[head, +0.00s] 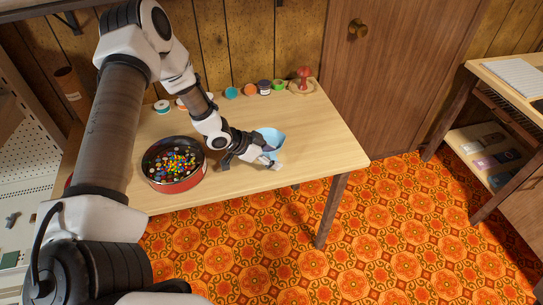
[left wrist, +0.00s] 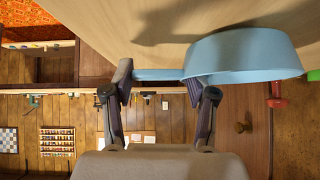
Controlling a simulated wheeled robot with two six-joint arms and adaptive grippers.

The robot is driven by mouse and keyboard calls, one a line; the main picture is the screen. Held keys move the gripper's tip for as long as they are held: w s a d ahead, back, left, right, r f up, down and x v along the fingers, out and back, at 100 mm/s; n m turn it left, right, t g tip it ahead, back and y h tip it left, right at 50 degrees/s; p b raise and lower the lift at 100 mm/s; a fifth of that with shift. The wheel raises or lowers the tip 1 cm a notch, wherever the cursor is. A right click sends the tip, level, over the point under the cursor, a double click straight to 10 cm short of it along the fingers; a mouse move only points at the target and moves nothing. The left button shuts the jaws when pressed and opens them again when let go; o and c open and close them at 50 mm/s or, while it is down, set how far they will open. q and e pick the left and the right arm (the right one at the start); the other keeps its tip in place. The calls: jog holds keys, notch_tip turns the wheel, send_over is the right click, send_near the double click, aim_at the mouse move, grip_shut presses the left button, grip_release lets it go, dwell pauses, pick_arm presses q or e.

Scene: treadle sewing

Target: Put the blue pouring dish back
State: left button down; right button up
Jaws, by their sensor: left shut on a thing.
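The light blue pouring dish (head: 271,138) is over the right part of the wooden table, near its front edge. My left gripper (head: 258,157) is at the near side of the dish and covers part of it. In the left wrist view, the dish (left wrist: 245,55) reaches right from my left gripper (left wrist: 160,78), whose fingers are shut on a narrow blue part of it. A shadow lies on the tabletop beside the dish; I cannot tell whether the dish touches the table. My right gripper is not in view.
A round red tin (head: 172,184) of colourful buttons stands left on the table (head: 325,135). Several small jars and spools, including a teal one (head: 231,93), line the back edge. A red mushroom-shaped thing (head: 304,74) stands at the back right. The table's right end is clear.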

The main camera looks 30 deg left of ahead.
pick_arm(q)
jog(key=shift+c, duration=1.7)
grip_release()
jog(key=shift+f, duration=0.15)
